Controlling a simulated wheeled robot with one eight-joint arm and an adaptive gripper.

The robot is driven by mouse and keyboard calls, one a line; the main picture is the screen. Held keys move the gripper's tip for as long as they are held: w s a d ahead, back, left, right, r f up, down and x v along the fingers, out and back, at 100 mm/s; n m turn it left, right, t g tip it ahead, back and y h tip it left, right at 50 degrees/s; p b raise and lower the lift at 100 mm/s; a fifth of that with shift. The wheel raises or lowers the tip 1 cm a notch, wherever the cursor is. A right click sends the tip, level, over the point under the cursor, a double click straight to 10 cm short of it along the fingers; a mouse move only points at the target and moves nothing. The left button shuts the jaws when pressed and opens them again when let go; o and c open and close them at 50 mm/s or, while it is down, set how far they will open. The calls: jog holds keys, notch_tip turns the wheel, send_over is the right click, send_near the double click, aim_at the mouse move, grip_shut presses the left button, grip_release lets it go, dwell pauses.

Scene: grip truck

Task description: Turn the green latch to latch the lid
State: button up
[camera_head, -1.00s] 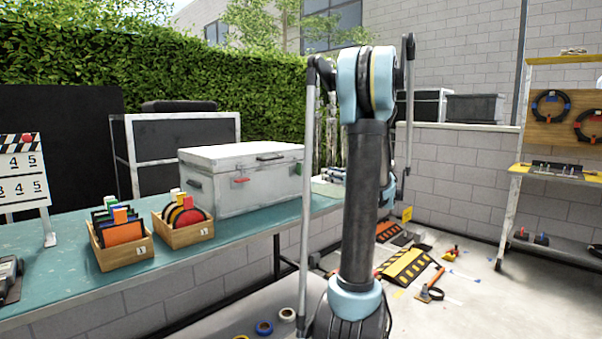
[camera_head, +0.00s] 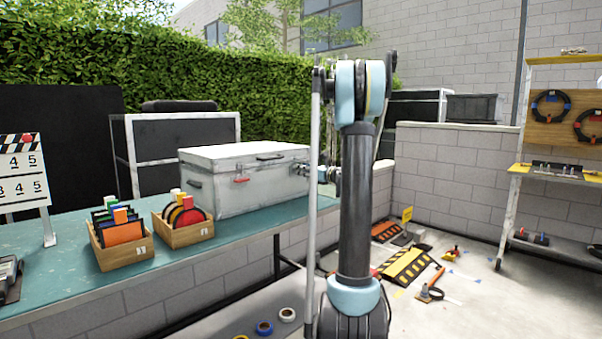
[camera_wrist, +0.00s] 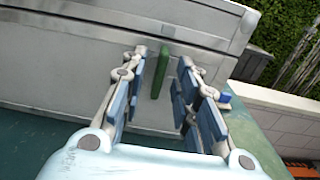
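The white case (camera_head: 235,190) stands on the teal bench with its lid (camera_head: 235,152) lying down on it. The green latch (camera_wrist: 161,73) is a narrow upright bar on the case's face in the wrist view. My gripper (camera_wrist: 164,62) is open, with one finger on each side of the latch and visible space between. In the head view my gripper (camera_head: 302,169) is at the case's right end, and the green latch is hidden there.
Two wooden boxes (camera_head: 124,256) (camera_head: 189,235) of coloured discs and plates stand in front on the bench (camera_head: 60,265). Tape rolls (camera_head: 265,327) lie below. A hedge and a block wall stand behind.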

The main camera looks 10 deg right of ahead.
jog(key=shift+w+a, duration=0.35)
jog(key=shift+w, duration=0.15)
grip_shut()
